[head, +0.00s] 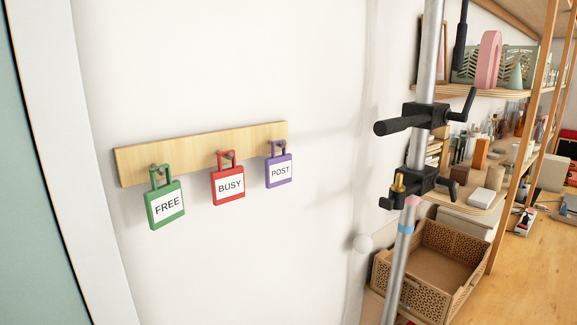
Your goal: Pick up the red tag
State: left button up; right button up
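The red tag (229,186) reads "BUSY" and hangs by its square loop from the middle peg of a light wooden rail (200,151) on the white wall. A green tag (165,205) reading "FREE" hangs to its left. A purple tag (280,172) reading "POST" hangs to its right. The tags hang apart from each other. Neither of my grippers shows in the head view.
A metal pole (411,200) with black clamps stands to the right of the rail. Behind it are wooden shelves (480,205) with bottles and small items, and an open brown crate (440,262) below. The wall around the tags is clear.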

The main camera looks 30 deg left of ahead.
aim_at(228, 185)
jog(key=u, duration=1.1)
